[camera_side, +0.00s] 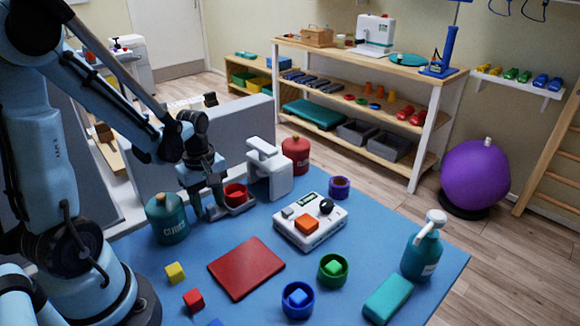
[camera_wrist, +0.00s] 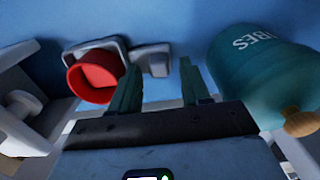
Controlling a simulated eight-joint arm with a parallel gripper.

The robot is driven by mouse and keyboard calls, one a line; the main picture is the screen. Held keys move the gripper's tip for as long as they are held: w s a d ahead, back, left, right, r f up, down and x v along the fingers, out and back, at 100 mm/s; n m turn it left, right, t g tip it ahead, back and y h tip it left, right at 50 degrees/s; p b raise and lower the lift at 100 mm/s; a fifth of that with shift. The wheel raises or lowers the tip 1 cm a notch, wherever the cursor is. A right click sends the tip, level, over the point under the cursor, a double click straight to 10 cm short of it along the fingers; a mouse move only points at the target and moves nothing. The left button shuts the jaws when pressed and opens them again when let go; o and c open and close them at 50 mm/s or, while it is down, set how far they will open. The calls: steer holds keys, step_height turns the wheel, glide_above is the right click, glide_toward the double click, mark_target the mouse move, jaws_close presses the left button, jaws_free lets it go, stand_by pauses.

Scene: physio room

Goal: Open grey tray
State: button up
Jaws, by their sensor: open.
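A small grey tray (camera_side: 240,208) lies low on the blue mat at the foot of a white machine (camera_side: 270,170). A red cup (camera_side: 235,191) sits on it. In the wrist view the grey tray (camera_wrist: 122,45) has a stubby grey handle (camera_wrist: 154,62) on its right, and the red cup (camera_wrist: 95,75) covers much of it. My gripper (camera_side: 206,208) is open and points down at the tray's left end. In the wrist view my gripper's fingers (camera_wrist: 158,68) stand on either side of the handle; whether they touch it, I cannot tell.
A teal canister (camera_side: 167,219) stands close left of my gripper, and a grey panel (camera_side: 205,127) rises behind it. A white box with buttons (camera_side: 310,222) and a red mat (camera_side: 246,267) lie to the front right. Other grey bins (camera_side: 391,148) stand on the shelf.

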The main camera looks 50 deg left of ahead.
step_height(320, 180, up, 12)
stand_by(0.8)
steer(key=shift+d, duration=0.1)
steer(key=w+d+m+t, duration=0.2)
steer(key=d+m+t, duration=0.5)
steer(key=d+m, duration=0.5)
steer(key=m, duration=0.6)
steer(key=shift+w+d+r, duration=0.15)
steer(key=shift+w+d, duration=0.15)
steer(key=shift+d, duration=0.05)
